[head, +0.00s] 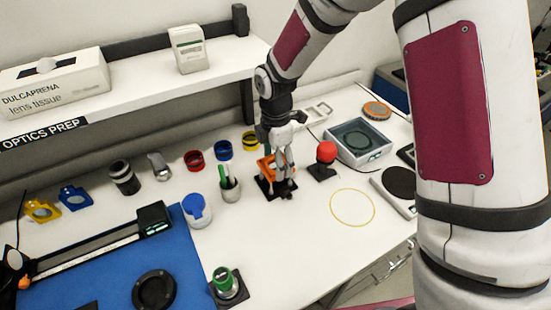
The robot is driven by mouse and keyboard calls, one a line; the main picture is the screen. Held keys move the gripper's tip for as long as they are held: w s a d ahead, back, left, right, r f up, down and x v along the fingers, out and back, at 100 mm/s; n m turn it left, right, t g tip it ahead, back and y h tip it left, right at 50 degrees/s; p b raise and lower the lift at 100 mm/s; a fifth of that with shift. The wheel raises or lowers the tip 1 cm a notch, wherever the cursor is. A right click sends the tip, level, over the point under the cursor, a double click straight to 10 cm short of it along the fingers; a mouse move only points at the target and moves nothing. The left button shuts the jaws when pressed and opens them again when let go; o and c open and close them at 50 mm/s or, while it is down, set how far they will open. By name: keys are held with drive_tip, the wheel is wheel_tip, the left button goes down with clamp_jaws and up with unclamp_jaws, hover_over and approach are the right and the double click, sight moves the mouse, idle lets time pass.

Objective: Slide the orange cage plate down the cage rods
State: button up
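The orange cage plate (264,166) shows in the head view near the middle of the bench, partly hidden behind my gripper. It is above a black base (264,186). The cage rods are too small and too covered to make out clearly. My gripper (284,188) points down, right at the plate and in front of it.
A pen cup (231,190) stands close on the left, and a red-topped post (326,158) close on the right. Red (194,161), blue (223,150) and yellow (250,141) rings are behind. A yellow loop (352,191) lies at the right front.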

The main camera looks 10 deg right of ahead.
drive_tip(key=shift+f, duration=0.65)
drive_tip(key=shift+f+b, duration=0.3)
drive_tip(key=shift+f+b, duration=0.3)
drive_tip(key=shift+f, duration=0.5)
drive_tip(key=shift+r, duration=0.15)
drive_tip(key=shift+r+p, duration=0.7)
drive_tip(key=shift+r, duration=1.2)
drive_tip(key=shift+f, duration=0.7)
drive_tip(key=shift+f+b, duration=0.35)
drive_tip(key=shift+f+b, duration=0.35)
drive_tip(key=shift+f, duration=0.65)
idle(0.9)
drive_tip(key=shift+r, duration=0.1)
